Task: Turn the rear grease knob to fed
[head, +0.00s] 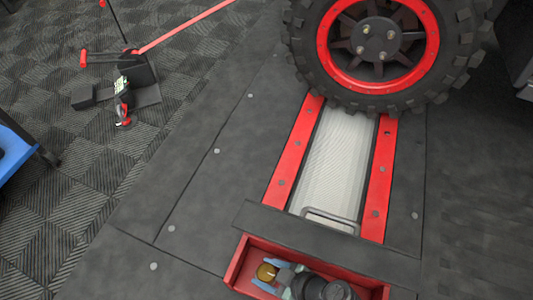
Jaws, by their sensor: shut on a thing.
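A round brass-coloured knob (266,272), which I take to be the grease knob, shows inside the red open box (238,262) at the bottom of the head view. My gripper (271,277) reaches into this box from the right, with its pale blue fingers at the knob. It is shut on the knob. The fingers and my wrist hide part of the knob and much of the box. No fed mark or pointer is readable, so the knob's setting cannot be told.
A ribbed roller (335,160) between red rails (292,155) lies beyond the box, with a metal handle (331,221) at its near end. A large tyre (385,50) rests at its far end. Dark floor plates lie clear at left.

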